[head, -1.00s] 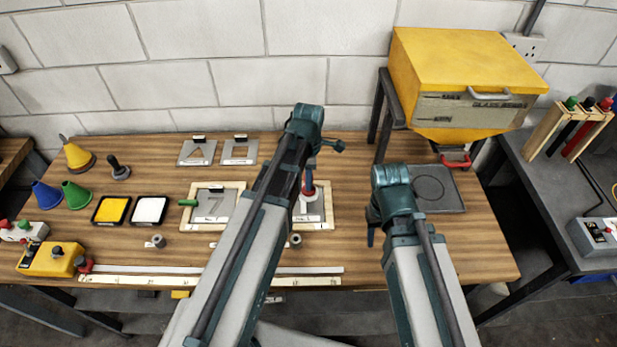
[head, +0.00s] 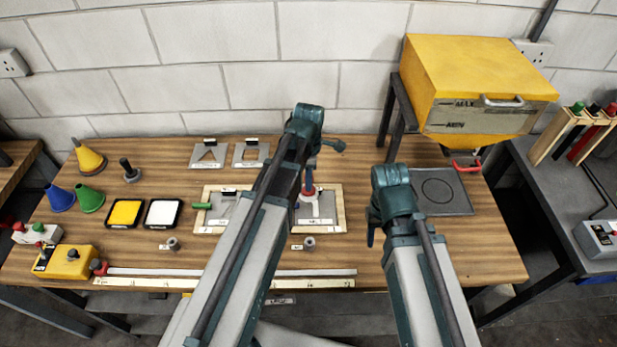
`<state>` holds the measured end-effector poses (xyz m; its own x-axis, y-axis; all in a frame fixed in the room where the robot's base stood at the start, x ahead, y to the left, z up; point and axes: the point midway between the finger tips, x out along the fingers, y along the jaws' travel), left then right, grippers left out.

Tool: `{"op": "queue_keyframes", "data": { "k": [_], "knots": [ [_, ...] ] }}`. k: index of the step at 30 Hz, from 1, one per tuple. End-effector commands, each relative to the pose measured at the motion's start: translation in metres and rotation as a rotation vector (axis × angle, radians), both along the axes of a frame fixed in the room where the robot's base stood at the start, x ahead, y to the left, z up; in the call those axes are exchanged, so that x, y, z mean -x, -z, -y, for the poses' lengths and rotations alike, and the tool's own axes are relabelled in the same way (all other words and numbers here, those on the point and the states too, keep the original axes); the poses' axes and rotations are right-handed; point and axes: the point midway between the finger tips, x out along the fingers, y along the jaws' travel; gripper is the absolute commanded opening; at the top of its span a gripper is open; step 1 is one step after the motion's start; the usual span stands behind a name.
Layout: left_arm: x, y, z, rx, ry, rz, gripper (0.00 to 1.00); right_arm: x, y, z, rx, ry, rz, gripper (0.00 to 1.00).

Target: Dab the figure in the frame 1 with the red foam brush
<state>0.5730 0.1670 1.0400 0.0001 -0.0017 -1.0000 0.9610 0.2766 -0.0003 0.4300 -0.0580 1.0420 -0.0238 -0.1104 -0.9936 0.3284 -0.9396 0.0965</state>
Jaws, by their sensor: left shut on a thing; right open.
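My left gripper (head: 310,166) is shut on the red foam brush (head: 308,188) and holds it upright over the right wooden stencil frame (head: 342,208). A pale figure shows on that frame's grey plate below the brush. I cannot tell whether the brush touches it. The left wooden frame (head: 207,190) is partly covered by my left arm, and its figure is mostly hidden. My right gripper (head: 371,228) is open, mostly hidden behind its own arm, to the right of the frames.
A green-handled tool (head: 202,206) lies at the left frame's edge. Yellow (head: 125,213) and white (head: 163,213) pads, funnels (head: 90,198) and a yellow box (head: 66,262) stand left. A long ruler (head: 190,281) lies in front. A yellow hopper (head: 470,80) stands back right.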

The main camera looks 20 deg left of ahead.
Motion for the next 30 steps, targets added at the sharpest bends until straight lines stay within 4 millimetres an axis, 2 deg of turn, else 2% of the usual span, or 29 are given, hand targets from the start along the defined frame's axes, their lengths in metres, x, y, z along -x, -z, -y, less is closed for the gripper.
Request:
{"op": "queue_keyframes", "data": {
  "k": [17,30],
  "knots": [
    [0.000,0.039,0.000,0.000,0.000,0.000,0.00,0.000,0.039,0.000,0.000,0.002,0.000,0.50],
    [0.000,0.040,0.000,0.000,0.000,0.000,0.00,0.000,0.040,0.000,0.000,0.002,0.000,0.50]
  ]
}}
